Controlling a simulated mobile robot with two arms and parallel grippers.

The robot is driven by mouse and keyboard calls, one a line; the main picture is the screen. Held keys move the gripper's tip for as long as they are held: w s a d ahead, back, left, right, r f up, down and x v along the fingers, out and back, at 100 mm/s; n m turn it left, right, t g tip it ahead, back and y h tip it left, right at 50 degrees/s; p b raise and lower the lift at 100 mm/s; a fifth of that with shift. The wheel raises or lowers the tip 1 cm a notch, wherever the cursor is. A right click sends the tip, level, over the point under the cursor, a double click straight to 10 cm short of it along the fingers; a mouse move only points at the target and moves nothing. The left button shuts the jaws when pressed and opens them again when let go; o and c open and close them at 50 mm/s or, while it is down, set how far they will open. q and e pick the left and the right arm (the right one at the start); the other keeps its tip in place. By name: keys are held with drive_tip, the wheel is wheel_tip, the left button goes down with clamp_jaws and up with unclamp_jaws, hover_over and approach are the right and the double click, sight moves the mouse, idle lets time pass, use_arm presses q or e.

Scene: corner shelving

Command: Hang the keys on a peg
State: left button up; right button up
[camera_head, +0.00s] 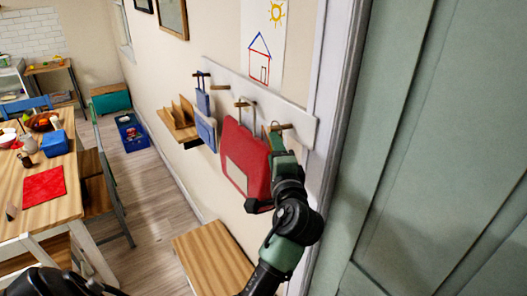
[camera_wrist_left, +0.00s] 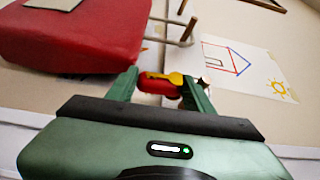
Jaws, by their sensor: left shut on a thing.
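The keys (camera_wrist_left: 163,86), red and yellow, sit between the fingertips of my left gripper (camera_wrist_left: 165,88) in the left wrist view. In the head view my left gripper (camera_head: 273,142) is close to the wall rack, just right of the red bag (camera_head: 241,150), and hides the keys. The white peg board (camera_head: 303,116) carries several wooden pegs. The rightmost peg (camera_head: 281,127) is just above the gripper. A peg (camera_wrist_left: 190,28) also shows beyond the fingers in the left wrist view, apart from the keys. My right gripper is not in view.
The red bag (camera_wrist_left: 78,38) hangs close beside the fingers. A blue item (camera_head: 206,128) hangs farther along, near a small wooden shelf (camera_head: 180,122). A wooden surface (camera_head: 212,258) is below. A green door (camera_head: 430,150) is at right.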

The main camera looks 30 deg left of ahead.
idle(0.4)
use_arm(q)
drive_tip(key=o, duration=1.6)
drive_tip(key=shift+c, duration=0.2)
drive_tip(key=shift+r, duration=0.1)
drive_tip(key=shift+r, duration=0.1)
